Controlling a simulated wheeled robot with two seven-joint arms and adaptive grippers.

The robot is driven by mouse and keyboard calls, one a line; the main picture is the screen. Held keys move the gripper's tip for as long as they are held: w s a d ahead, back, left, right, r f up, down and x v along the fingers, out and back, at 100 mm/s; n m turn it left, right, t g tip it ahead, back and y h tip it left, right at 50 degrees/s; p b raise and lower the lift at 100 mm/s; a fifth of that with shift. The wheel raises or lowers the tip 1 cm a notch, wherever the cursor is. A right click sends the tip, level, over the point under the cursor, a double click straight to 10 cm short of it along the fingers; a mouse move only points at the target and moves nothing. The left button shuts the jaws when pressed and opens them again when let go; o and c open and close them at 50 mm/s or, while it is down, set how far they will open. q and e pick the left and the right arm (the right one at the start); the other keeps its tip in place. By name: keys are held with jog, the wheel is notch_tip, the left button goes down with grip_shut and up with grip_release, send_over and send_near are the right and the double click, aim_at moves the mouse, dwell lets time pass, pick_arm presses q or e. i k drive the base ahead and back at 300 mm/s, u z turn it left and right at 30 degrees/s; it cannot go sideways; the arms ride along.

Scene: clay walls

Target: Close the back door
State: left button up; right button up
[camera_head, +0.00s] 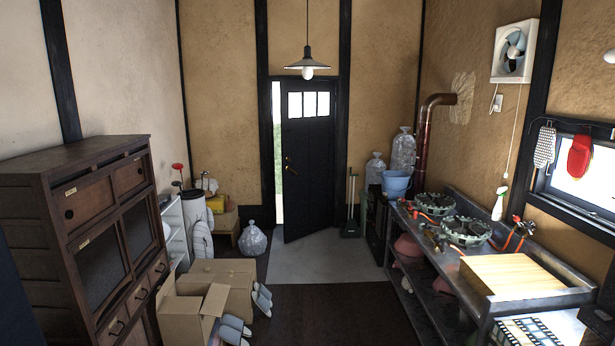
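The back door (307,165) is a dark panel door with a row of small bright panes near its top. It stands in the far wall, slightly ajar and swung into the room. A bright strip of daylight shows in the gap along its left side. A brass handle (288,163) sits near the door's left edge. The hinge side appears to be on the right. Neither of my grippers is in view.
Slippers (262,299) and open cardboard boxes (190,312) lie at lower left beside a dark wooden cabinet (92,235). A filled plastic bag (252,240) stands left of the door. A metal counter (452,262) lines the right. Bare floor (318,258) runs between to the door.

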aim_at(308, 106)
jog(key=z, duration=0.15)
jog(key=i, duration=1.2)
jog(key=z, duration=0.35)
jog(key=i, duration=4)
jog(key=u, duration=0.55)
jog(key=i, duration=1.9)
jog(key=u, duration=0.55)
